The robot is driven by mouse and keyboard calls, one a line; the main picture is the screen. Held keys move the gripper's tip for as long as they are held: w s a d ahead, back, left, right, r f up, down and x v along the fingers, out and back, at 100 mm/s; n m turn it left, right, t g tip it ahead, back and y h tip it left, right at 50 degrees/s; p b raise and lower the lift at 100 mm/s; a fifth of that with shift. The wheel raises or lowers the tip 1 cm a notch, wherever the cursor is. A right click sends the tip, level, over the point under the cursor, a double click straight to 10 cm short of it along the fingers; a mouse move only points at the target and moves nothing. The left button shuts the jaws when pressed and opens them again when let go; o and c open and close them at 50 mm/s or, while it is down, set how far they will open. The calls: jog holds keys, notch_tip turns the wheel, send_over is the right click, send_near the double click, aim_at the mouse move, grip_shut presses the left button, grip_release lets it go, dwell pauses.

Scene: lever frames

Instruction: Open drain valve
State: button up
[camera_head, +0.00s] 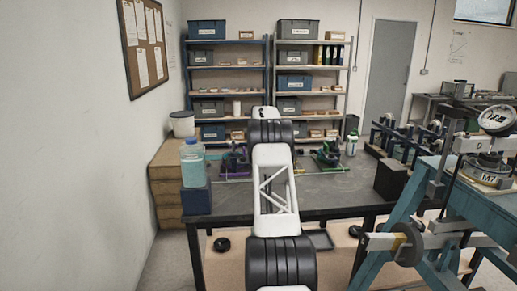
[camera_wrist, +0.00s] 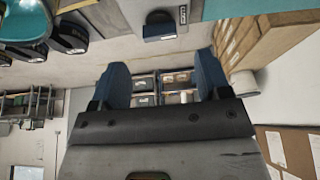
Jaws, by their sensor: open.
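No part that I can surely name as the drain valve shows. On the dark bench (camera_head: 340,190), a dark device with purple (camera_head: 236,160) stands left of my arm. A green device (camera_head: 328,154) stands to its right. A clear jug with teal liquid (camera_head: 193,166) stands on a dark blue block (camera_head: 197,198) at the bench's left. My gripper (camera_wrist: 163,68) is open in the wrist view, with nothing between its blue fingers. In the head view its fingers are hidden by my arm. A dark blue piece with a pale label (camera_wrist: 162,30) lies beyond the fingers.
Cardboard boxes (camera_head: 166,185) and a white bucket (camera_head: 182,124) stand left of the bench. Shelves (camera_head: 268,85) are behind. A small white bottle (camera_head: 352,144) and black box (camera_head: 391,180) stand right. A blue frame with metal bars (camera_head: 400,225) fills the near right.

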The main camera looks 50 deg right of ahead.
jog(key=shift+x, duration=2.9)
jog(key=c, duration=0.9)
